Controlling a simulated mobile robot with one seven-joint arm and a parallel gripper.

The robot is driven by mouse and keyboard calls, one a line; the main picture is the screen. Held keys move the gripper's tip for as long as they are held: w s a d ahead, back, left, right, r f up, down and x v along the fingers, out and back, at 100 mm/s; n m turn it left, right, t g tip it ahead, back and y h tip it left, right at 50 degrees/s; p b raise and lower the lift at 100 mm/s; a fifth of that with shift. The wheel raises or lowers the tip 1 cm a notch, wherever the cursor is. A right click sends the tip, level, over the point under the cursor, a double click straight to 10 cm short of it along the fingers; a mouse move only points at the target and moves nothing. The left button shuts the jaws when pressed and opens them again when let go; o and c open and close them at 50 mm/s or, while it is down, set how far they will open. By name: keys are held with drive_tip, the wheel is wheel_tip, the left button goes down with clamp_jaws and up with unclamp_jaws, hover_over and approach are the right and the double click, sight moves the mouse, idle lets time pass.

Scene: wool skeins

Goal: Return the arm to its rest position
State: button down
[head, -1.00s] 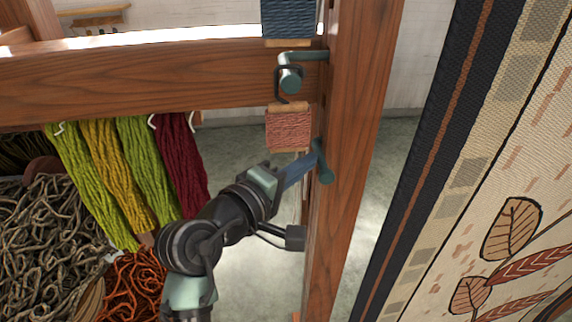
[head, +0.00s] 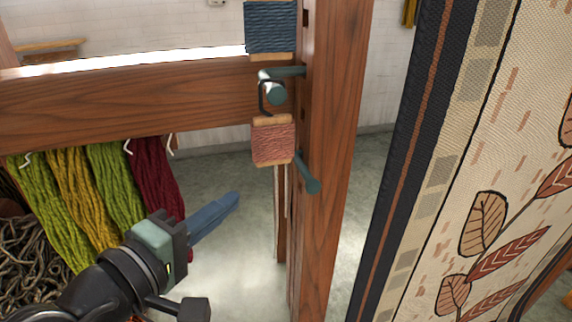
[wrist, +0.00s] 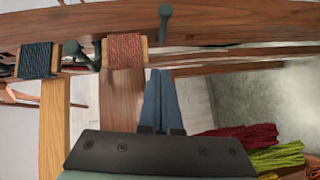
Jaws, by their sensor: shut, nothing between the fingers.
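My gripper (head: 214,217) is shut and empty in the head view, its blue fingers together and pointing up and to the right. It is apart from the wooden post and below and left of the pink wool card (head: 272,141). In the wrist view the closed fingers of my gripper (wrist: 160,98) stand in front of the wooden frame, just right of the pink wool card (wrist: 124,51). The pink card hangs from a teal peg (head: 274,92) by a dark hook, and a dark blue wool card (head: 270,27) is above it.
A wooden post (head: 335,150) and crossbeam (head: 130,105) stand close to my arm. A second teal peg (head: 312,185) sticks out of the post. Green, yellow and dark red skeins (head: 160,180) hang at the left. A leaf-patterned textile (head: 490,140) fills the right.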

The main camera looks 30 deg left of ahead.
drive_tip(key=w+d+r+m+t+b, duration=0.2)
drive_tip(key=w+d+r+m+t, duration=0.2)
drive_tip(key=w+d+r+m, duration=0.6)
drive_tip(key=s+d+r+m+t, duration=0.3)
drive_tip(key=s+d+r, duration=0.1)
drive_tip(key=d+r, duration=0.4)
drive_tip(key=s+d+r+m+t+h+b, duration=0.1)
drive_tip(key=s+d+r+m+t, duration=0.2)
drive_tip(key=d+r, duration=0.6)
drive_tip(key=shift+s+d+m+t, duration=0.4)
drive_tip(key=shift+s+m, duration=0.25)
drive_tip(key=shift+m, duration=0.05)
drive_tip(key=shift+a, duration=0.1)
